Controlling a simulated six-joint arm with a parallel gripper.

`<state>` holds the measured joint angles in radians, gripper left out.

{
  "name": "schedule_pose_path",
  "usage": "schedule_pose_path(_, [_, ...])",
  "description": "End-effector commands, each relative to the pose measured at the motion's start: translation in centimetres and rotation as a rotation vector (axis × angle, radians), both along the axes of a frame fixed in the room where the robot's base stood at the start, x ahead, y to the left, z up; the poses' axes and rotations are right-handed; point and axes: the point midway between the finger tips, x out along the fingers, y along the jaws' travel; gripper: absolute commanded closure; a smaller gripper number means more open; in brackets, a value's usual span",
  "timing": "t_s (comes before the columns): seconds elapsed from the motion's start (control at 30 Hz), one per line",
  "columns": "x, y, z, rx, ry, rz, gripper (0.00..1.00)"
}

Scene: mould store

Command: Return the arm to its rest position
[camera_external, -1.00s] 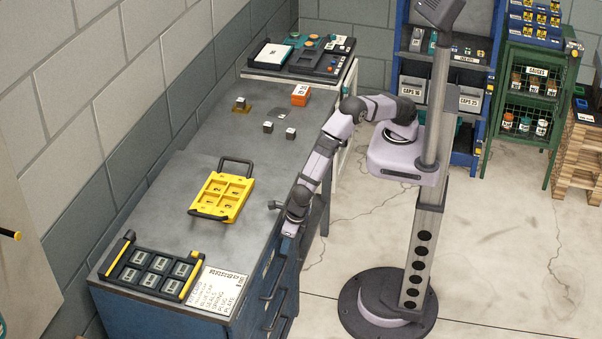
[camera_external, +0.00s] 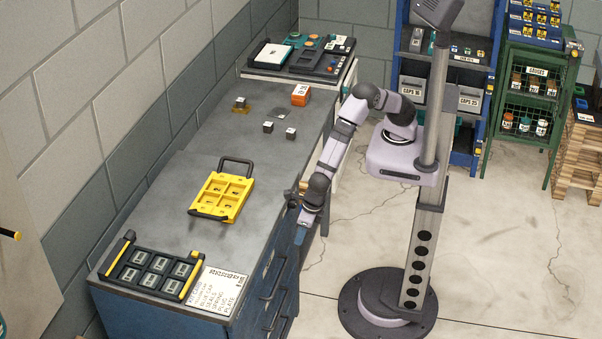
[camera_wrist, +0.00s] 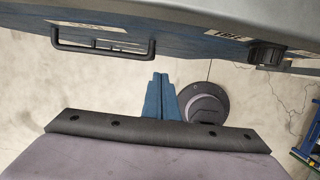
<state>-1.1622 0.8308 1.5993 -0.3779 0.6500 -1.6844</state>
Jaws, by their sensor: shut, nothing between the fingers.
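My gripper (camera_external: 300,235) hangs at the end of my arm in the external view, just off the bench's right edge, pointing down and empty. In the wrist view its blue fingers (camera_wrist: 160,98) are together with nothing between them. Beyond them the wrist view shows the pale floor and the dark round foot of my stand. My arm is bent, its elbow raised beside the column.
The blue bench (camera_external: 250,140) runs along the left, close to my gripper. On it are a yellow tray (camera_external: 207,212), a black rack (camera_external: 128,286) and small blocks. A drawer handle (camera_wrist: 104,50) shows close in the wrist view. Floor (camera_external: 350,255) right of the bench is clear.

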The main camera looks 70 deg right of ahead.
Motion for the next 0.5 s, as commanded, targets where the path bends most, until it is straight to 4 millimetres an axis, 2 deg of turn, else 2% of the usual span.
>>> schedule_pose_path(0.2, [-0.8,0.1,2.7,0.001,0.0,0.001,1.0])
schedule_pose_path(0.5, [-1.1,0.0,3.9,-0.001,0.002,0.001,1.0])
